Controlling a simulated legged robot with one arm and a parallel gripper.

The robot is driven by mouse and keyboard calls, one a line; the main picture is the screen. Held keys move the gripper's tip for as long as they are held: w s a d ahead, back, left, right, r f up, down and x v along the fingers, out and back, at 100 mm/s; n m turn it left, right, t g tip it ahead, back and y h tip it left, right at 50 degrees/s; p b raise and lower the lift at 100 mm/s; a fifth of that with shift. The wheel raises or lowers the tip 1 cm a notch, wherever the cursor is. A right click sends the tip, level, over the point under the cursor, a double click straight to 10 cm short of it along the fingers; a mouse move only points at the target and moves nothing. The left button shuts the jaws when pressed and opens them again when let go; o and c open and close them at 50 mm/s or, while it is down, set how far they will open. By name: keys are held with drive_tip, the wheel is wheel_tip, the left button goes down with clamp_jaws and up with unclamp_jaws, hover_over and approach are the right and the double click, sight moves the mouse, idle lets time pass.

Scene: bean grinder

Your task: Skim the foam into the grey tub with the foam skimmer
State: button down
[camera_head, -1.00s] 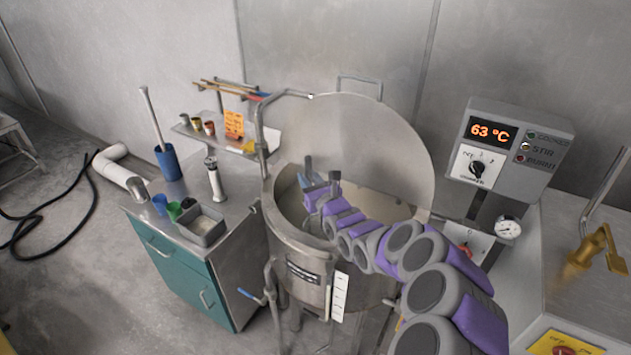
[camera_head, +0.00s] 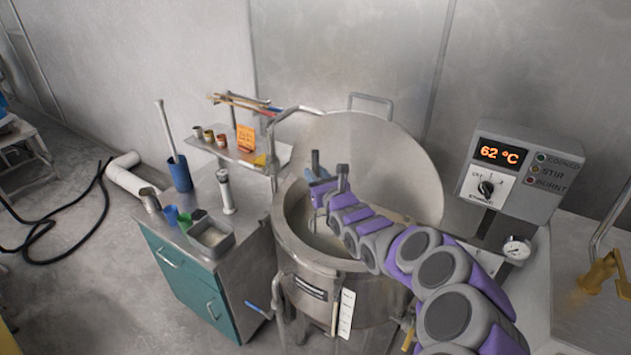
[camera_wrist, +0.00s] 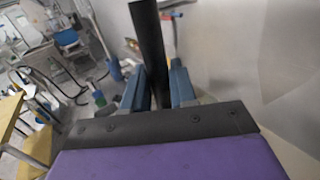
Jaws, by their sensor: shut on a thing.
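My gripper (camera_head: 316,168) is over the open steel kettle (camera_head: 305,262), inside its rim near the back. In the wrist view my gripper (camera_wrist: 158,92) has its blue fingers shut around a dark upright bar, which looks like the handle of the foam skimmer (camera_wrist: 150,40). The skimmer's head is hidden. A pale surface shows in part inside the kettle, but I cannot tell how much of it is foam. The grey tub (camera_head: 228,246) stands on the cabinet top left of the kettle, with pale stuff in it.
The kettle's round lid (camera_head: 400,165) stands raised behind. The control box (camera_head: 515,170) reads 62 °C, at the right. Blue and green cups (camera_head: 171,214) and a white-handled tool (camera_head: 226,192) stand near the tub. A small shelf (camera_head: 245,153) juts out behind the cabinet.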

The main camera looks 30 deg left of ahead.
sight(315, 150)
drive_tip(key=shift+r+p, duration=1.25)
drive_tip(key=shift+r, duration=3.7)
drive_tip(key=shift+s+f, duration=0.1)
drive_tip(key=shift+s, duration=0.05)
